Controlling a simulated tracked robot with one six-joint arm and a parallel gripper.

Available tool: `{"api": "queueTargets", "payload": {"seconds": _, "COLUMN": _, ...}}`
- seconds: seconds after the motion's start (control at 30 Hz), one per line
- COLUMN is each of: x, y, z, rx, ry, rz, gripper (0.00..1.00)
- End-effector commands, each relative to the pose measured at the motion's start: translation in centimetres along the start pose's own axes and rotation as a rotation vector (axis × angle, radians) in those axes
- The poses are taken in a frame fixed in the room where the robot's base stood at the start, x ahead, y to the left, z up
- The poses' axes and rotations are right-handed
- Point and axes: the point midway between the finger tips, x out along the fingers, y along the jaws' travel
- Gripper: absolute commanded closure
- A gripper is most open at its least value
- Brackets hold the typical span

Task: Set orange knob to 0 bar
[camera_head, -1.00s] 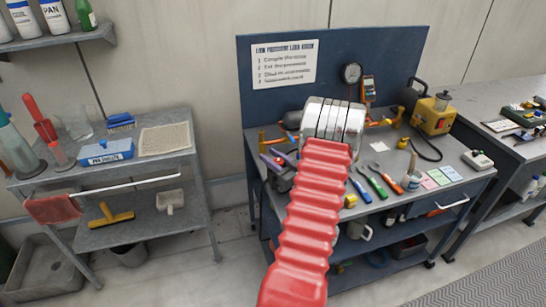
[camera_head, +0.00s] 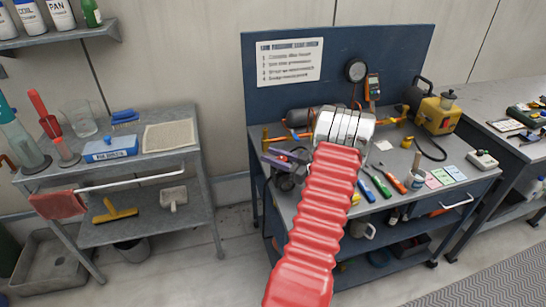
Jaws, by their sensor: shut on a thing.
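My red ribbed arm ends in a silver wrist over the blue workbench (camera_head: 300,202). My gripper (camera_head: 345,124) is there in front of the pipe rig, its fingers hidden behind the wrist. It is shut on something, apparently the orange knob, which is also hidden. A round dark pressure gauge (camera_head: 356,71) stands just above on the blue back panel; its reading is too small to tell. Orange-brown pipe (camera_head: 275,140) shows left of the wrist, and brass-coloured fittings (camera_head: 406,142) show to its right. An instruction sheet (camera_head: 289,61) hangs on the panel.
A yellow pump (camera_head: 437,117) stands at right. Screwdrivers (camera_head: 381,187) and a purple-handled tool (camera_head: 282,160) lie on the bench. A grey cart (camera_head: 50,178) stands at left; floor shows between cart and bench.

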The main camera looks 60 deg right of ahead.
Motion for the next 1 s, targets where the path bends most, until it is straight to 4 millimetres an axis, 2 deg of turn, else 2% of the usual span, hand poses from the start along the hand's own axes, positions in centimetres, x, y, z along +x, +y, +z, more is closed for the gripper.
{"api": "queueTargets", "payload": {"seconds": 0.1, "x": 0.1, "y": 0.0, "z": -0.2, "rx": -0.002, "ry": 0.003, "rz": 0.000, "gripper": 0.92}}
{"api": "queueTargets", "payload": {"seconds": 0.13, "x": 0.1, "y": 0.0, "z": -0.2, "rx": -0.002, "ry": 0.003, "rz": 0.000, "gripper": 0.68}}
{"api": "queueTargets", "payload": {"seconds": 0.37, "x": 0.0, "y": 0.0, "z": -0.1, "rx": -0.001, "ry": 0.002, "rz": 0.000, "gripper": 0.52}}
{"api": "queueTargets", "payload": {"seconds": 0.73, "x": -0.4, "y": 0.1, "z": -0.1, "rx": -0.001, "ry": 0.001, "rz": 0.002, "gripper": 0.51}}
{"api": "queueTargets", "payload": {"seconds": 0.87, "x": -1.6, "y": 0.1, "z": 0.0, "rx": -0.001, "ry": 0.001, "rz": 0.002, "gripper": 0.51}}
{"api": "queueTargets", "payload": {"seconds": 1.0, "x": -3.6, "y": 0.1, "z": 0.0, "rx": -0.001, "ry": 0.000, "rz": 0.003, "gripper": 0.51}}
